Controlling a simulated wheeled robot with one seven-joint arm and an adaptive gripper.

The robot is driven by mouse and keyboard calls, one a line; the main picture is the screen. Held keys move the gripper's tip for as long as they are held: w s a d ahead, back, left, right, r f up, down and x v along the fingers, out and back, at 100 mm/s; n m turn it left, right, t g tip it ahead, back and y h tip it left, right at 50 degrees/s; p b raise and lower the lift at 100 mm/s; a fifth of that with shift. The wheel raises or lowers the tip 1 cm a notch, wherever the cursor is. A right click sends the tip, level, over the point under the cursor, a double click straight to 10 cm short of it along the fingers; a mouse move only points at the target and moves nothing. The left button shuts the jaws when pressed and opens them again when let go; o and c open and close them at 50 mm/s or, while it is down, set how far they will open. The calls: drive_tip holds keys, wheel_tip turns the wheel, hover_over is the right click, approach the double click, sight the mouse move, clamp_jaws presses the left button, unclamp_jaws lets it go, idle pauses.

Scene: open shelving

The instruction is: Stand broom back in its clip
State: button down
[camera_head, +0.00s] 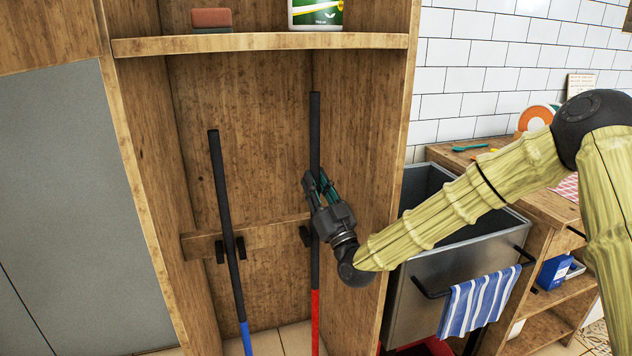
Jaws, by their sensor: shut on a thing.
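Two long black-topped handles stand in the wooden closet in the head view. The right one (315,125) has a red lower part and stands nearly upright. My gripper (317,183) is shut on it about mid-height. The left one (220,185) has a blue lower part and leans, its top to the left. It passes between the two black jaws of the left clip (220,251) on the wooden rail. The right clip (305,236) shows beside the right handle, partly hidden by my gripper. I cannot tell whether that handle is seated in it. The lower ends of both are out of view.
A shelf (265,43) above the handles holds a brown sponge-like block (211,18) and a white-and-green bottle (316,14). The closet's right wall (372,130) is close beside my gripper. A metal bin (400,300) with a striped towel (478,303) stands right of the closet.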

drive_tip(key=shift+f+b, duration=0.95)
drive_tip(key=shift+f, duration=1.6)
drive_tip(key=shift+f+b, duration=0.4)
drive_tip(key=shift+f, duration=0.2)
drive_tip(key=c, duration=1.2)
unclamp_jaws()
drive_tip(key=shift+c, duration=0.2)
drive_tip(key=shift+f, duration=0.1)
drive_tip(key=v, duration=1.2)
